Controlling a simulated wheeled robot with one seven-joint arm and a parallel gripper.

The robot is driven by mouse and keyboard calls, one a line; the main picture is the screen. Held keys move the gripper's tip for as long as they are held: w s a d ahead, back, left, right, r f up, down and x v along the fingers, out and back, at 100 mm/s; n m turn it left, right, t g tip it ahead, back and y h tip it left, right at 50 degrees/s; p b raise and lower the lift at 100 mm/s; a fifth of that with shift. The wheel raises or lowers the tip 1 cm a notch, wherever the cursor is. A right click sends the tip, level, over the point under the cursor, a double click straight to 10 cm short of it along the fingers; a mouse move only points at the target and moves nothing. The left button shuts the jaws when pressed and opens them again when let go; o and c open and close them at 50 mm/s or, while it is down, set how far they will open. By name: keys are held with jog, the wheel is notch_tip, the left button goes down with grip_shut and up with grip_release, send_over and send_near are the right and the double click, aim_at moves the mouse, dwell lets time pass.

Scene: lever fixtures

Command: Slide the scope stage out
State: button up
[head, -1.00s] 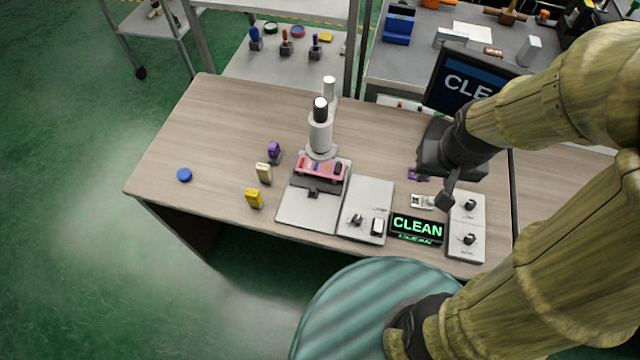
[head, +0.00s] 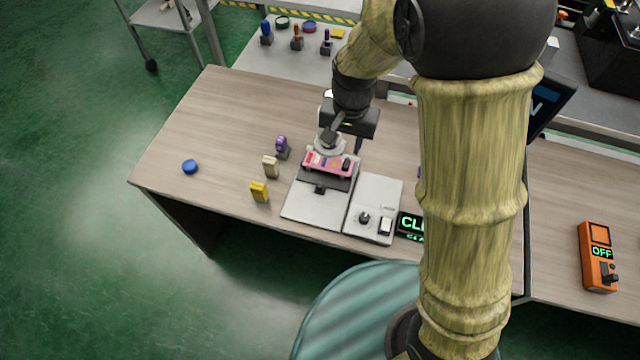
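The scope stage (head: 322,180) is a dark slide with a small black knob on its front, on a pale metal base plate (head: 308,208). A pink tray (head: 342,169) with coloured pieces sits at the slide's back, at the foot of the scope. The scope's round foot (head: 330,145) shows, but my wrist hides most of its column. My gripper (head: 347,142) points down over the back of the scope base, behind the pink tray and away from the knob. Its two fingers look spread apart with nothing between them, though the view is small.
A control plate (head: 375,208) with a knob and a switch adjoins the base on the right, beside a partly hidden CLEAN sign (head: 409,223). Yellow (head: 259,191), cream (head: 270,166) and purple (head: 282,147) pieces stand left.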

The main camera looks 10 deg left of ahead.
send_over(320, 185)
jog(key=f, duration=0.2)
notch_tip(320, 185, down, 17)
jog(key=shift+f, duration=0.15)
dwell(0.6)
grip_shut()
